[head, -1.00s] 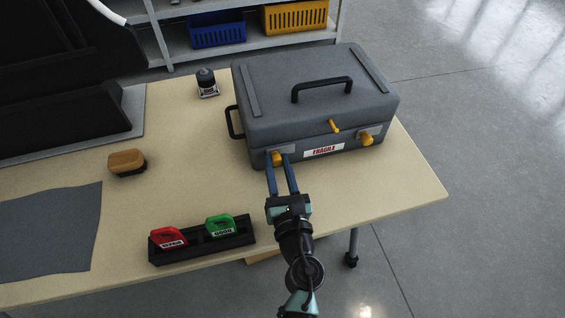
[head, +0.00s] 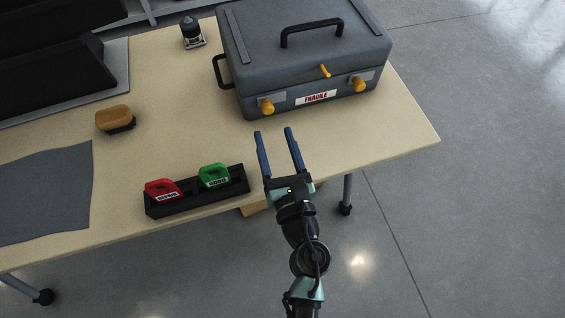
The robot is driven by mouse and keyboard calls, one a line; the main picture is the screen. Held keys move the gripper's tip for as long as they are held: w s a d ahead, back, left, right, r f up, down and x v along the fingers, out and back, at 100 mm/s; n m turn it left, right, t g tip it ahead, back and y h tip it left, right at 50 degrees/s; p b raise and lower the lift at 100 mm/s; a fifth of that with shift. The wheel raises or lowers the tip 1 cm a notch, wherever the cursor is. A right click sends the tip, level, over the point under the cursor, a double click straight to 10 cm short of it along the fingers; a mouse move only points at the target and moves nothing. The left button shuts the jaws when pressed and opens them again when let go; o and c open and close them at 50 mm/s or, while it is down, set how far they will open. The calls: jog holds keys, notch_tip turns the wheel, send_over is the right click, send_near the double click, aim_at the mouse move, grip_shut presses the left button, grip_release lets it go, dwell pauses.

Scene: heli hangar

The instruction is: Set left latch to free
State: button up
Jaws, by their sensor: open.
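The grey case (head: 297,62) stands closed on the table, with a black handle on its lid. The left latch (head: 266,106) is an orange-yellow knob on a grey plate at the left of the case's front. The right latch (head: 359,84) is a like knob at the right of the front. My gripper (head: 273,133) is open and empty. Its blue fingers point toward the case front, just short of the left latch and apart from it. The exact setting of the left latch is too small to read.
A small orange lever (head: 324,71) sits at the lid's front edge, above a FRAGILE label (head: 316,97). A black tray (head: 197,195) holds a red tag (head: 163,189) and a green tag (head: 214,175). A brush (head: 115,119) lies left. The tabletop (head: 190,130) between is clear.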

jog(key=v, duration=0.6)
jog(key=shift+s+b, duration=0.15)
jog(key=shift+b, duration=0.2)
